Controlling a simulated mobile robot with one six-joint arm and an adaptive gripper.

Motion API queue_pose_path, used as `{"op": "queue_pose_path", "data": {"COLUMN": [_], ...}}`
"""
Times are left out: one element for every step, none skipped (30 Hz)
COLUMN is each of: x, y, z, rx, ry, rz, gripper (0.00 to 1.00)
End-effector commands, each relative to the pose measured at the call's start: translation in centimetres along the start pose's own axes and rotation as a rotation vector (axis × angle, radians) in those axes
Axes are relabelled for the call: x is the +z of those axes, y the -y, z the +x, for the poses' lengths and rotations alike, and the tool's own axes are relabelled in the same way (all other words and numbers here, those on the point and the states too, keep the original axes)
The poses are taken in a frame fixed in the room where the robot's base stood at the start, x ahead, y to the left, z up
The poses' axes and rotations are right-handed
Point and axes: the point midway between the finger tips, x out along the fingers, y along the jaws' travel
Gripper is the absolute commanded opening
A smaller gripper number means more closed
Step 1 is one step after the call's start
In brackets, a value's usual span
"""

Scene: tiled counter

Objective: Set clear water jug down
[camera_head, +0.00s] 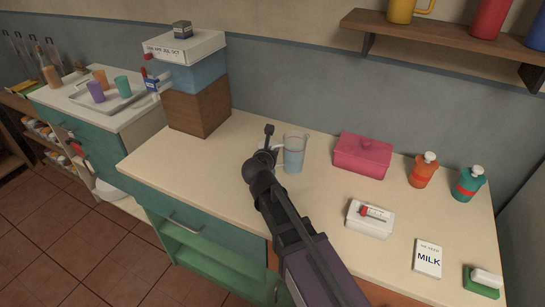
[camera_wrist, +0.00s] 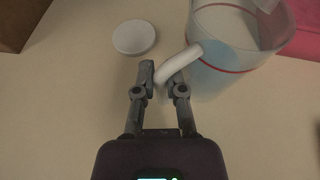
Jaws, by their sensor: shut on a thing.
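The clear water jug (camera_head: 294,155) is upright at the middle of the cream counter (camera_head: 210,165), with bluish water inside. My gripper (camera_head: 270,147) is at the jug's left side, and in the wrist view my gripper (camera_wrist: 162,78) is shut on the handle. I cannot tell whether the jug's base touches the counter.
A white round disc (camera_wrist: 134,37) lies left of the handle. A wooden block (camera_head: 197,108) bearing a blue container (camera_head: 195,73) stands at the left. A pink box (camera_head: 362,155), an orange bottle (camera_head: 422,172) and a teal bottle (camera_head: 467,185) stand right. The counter's front left is clear.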

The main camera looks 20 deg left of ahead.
Motion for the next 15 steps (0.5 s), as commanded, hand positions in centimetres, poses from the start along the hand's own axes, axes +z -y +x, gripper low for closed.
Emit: {"op": "queue_pose_path", "data": {"x": [-0.60,-0.77,-0.93,-1.00,-1.05,-1.08,-1.09,-1.08,-1.06,-1.04,-1.03,-1.02,-1.01,-1.01,-1.01], "y": [-0.04,-0.06,-0.09,-0.12,-0.14,-0.16,-0.17,-0.18,-0.18,-0.18,-0.19,-0.19,-0.19,-0.20,-0.20], "z": [0.23,0.28,0.33,0.35,0.36,0.37,0.37,0.36,0.35,0.35,0.34,0.33,0.33,0.33,0.33], "rx": [0.001,0.001,0.001,0.001,0.002,0.002,0.002,0.002,0.002,0.002,0.002,0.002,0.002,0.002,0.002], "ry": [0.001,0.001,0.001,0.001,0.001,0.001,0.001,0.001,0.001,0.001,0.001,0.001,0.001,0.001,0.001], "rz": [-0.002,-0.002,-0.002,-0.002,-0.002,-0.002,-0.002,-0.002,-0.002,-0.002,-0.002,-0.002,-0.002,-0.002,-0.002], "gripper": [0.00,0.00,0.00,0.00,0.00,0.00,0.00,0.00,0.00,0.00,0.00,0.00,0.00,0.00,0.00]}}
